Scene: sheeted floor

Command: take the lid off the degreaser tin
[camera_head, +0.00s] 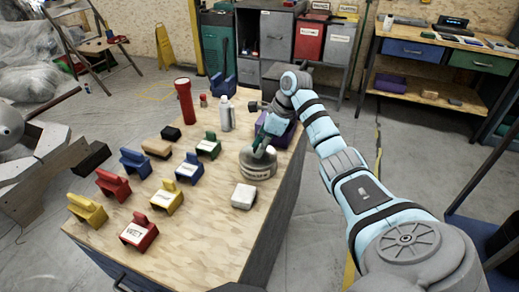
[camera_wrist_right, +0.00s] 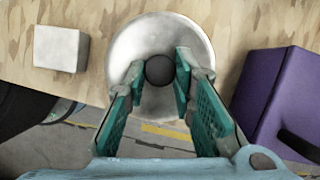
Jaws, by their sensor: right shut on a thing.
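The degreaser tin (camera_head: 258,172) is a round, squat grey tin with a label on its side, standing near the right edge of the wooden bench top. Its round pale metal lid (camera_wrist_right: 130,45) with a dark knob (camera_wrist_right: 160,70) fills the middle of the right wrist view. The lid appears to sit on the tin. My right gripper (camera_head: 262,150) reaches down over the tin from the right. In the wrist view its two green fingers (camera_wrist_right: 160,72) are shut on the knob, one on each side. My left gripper is not in view.
A white block (camera_head: 244,196) stands in front of the tin and a purple box (camera_wrist_right: 285,95) close beside it. Several coloured blocks, a white bottle (camera_head: 226,115) and a red torch (camera_head: 185,102) stand on the bench (camera_head: 205,235). Its front right is bare.

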